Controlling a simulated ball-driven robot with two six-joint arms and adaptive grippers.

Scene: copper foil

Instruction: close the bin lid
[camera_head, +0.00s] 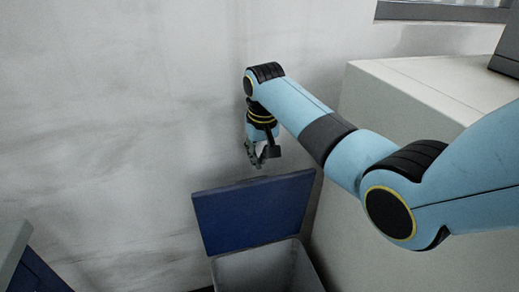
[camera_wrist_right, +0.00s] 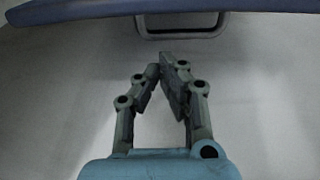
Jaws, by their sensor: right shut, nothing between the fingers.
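The bin (camera_head: 262,270) is a light grey box at the bottom of the head view. Its blue lid (camera_head: 253,213) stands raised, tilted up toward the wall, and the bin's mouth is open. My right gripper (camera_head: 257,163) is above the lid's upper edge, close to the wall. In the right wrist view my right gripper (camera_wrist_right: 163,62) is shut and empty, its fingertips together. The lid's blue edge (camera_wrist_right: 75,10) crosses the top of that view, with a grey handle-like loop (camera_wrist_right: 180,31) below it. I cannot tell whether the fingers touch the lid. My left gripper is out of view.
A pale wall (camera_head: 110,130) stands behind the bin. A large white cabinet or counter (camera_head: 400,95) is to the right, close to the bin and my right arm. A grey and blue object (camera_head: 38,272) shows at the lower left corner.

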